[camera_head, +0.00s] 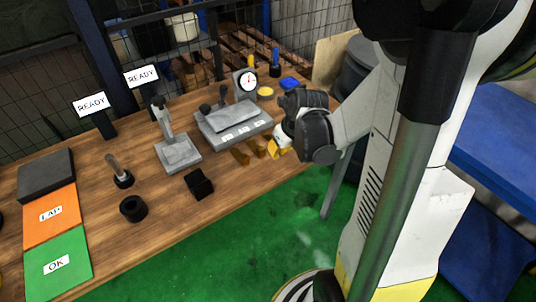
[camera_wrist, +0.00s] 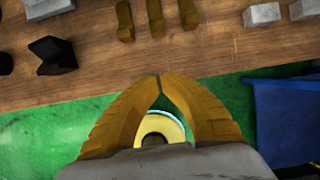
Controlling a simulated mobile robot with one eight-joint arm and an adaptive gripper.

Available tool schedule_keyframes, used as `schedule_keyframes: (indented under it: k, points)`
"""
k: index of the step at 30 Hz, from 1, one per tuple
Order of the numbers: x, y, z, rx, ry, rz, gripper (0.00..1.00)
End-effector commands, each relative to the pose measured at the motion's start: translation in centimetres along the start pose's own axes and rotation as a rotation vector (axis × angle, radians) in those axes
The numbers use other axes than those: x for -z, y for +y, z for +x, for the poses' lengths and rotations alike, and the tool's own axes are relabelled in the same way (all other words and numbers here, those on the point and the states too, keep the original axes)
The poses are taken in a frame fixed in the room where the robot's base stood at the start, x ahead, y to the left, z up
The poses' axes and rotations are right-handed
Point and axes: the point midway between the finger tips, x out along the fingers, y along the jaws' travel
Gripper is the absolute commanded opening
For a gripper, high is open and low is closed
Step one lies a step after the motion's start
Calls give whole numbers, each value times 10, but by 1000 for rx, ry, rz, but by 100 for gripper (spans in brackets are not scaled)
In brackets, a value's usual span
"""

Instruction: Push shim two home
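A grey fixture block (camera_head: 234,124) with white labels stands on the wooden bench; the labels are too small to read. Brass-coloured strips, seemingly the shims, stick out of its front. The wrist view shows three at the top edge: left (camera_wrist: 125,20), middle (camera_wrist: 155,18) and right (camera_wrist: 187,14). The right one reaches slightly less far out. The head view shows the left strip (camera_head: 240,157) and another strip (camera_head: 258,150). My gripper (camera_wrist: 159,76) has its fingertips together with nothing between them.
A black block (camera_wrist: 54,55) lies left of the strips. Small grey blocks (camera_wrist: 262,14) lie to the right. A dial gauge (camera_head: 246,83) stands behind the fixture's right end. A blue bin (camera_wrist: 285,115) is at right, over green floor. Bare bench lies between my fingertips and the strips.

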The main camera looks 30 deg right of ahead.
Motion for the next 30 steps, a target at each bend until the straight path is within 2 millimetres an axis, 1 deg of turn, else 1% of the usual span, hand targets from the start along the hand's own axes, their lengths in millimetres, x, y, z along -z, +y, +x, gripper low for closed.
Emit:
schedule_keyframes:
  k: [5, 12, 15, 16, 18, 22, 26, 30]
  points:
    - [1, 0, 28, 0, 0, -2, 0]
    - [1, 0, 81, 0, -1, -2, 0]
    - [1, 0, 101, 0, 0, -3, 0]
    - [-1, 0, 104, 0, -1, -3, 0]
    - [-14, 0, 106, 1, -1, -4, 0]
    - [-28, 0, 110, 0, 0, -3, 0]
    - [-36, 0, 112, 0, 0, -3, 0]
    - [-38, 0, 111, 0, 0, -2, 0]
